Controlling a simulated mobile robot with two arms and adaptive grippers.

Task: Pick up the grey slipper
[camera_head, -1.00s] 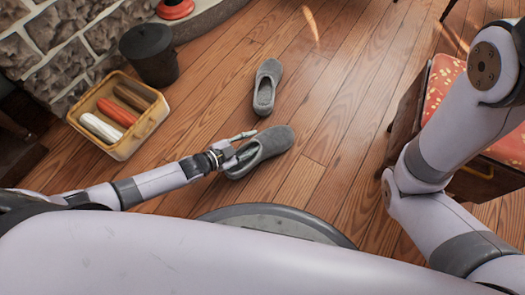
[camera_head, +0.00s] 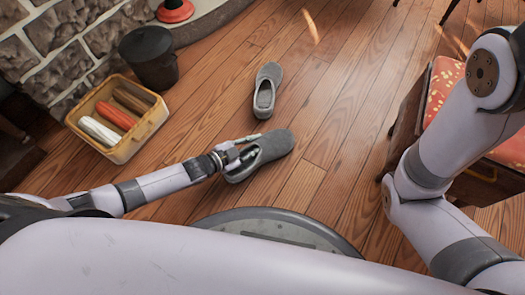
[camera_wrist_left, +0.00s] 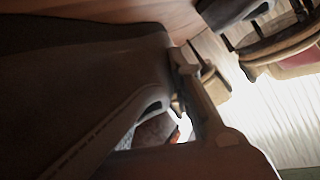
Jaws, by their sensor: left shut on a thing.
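Two grey slippers lie on the wooden floor in the head view. The slipper looks on or very close to the floor. The other grey slipper (camera_head: 267,88) lies farther back, apart from the gripper. In the left wrist view a large dark shape, likely the held slipper (camera_wrist_left: 80,75), fills the left side. My right gripper is out of view.
A yellow crate (camera_head: 122,153) with rolled towels (camera_head: 116,115) stands at the left, beside a dark bucket (camera_head: 149,58) and a stone wall (camera_head: 65,45). A wooden seat with a red patterned cushion (camera_head: 440,88) is at the right. The floor beyond the slippers is clear.

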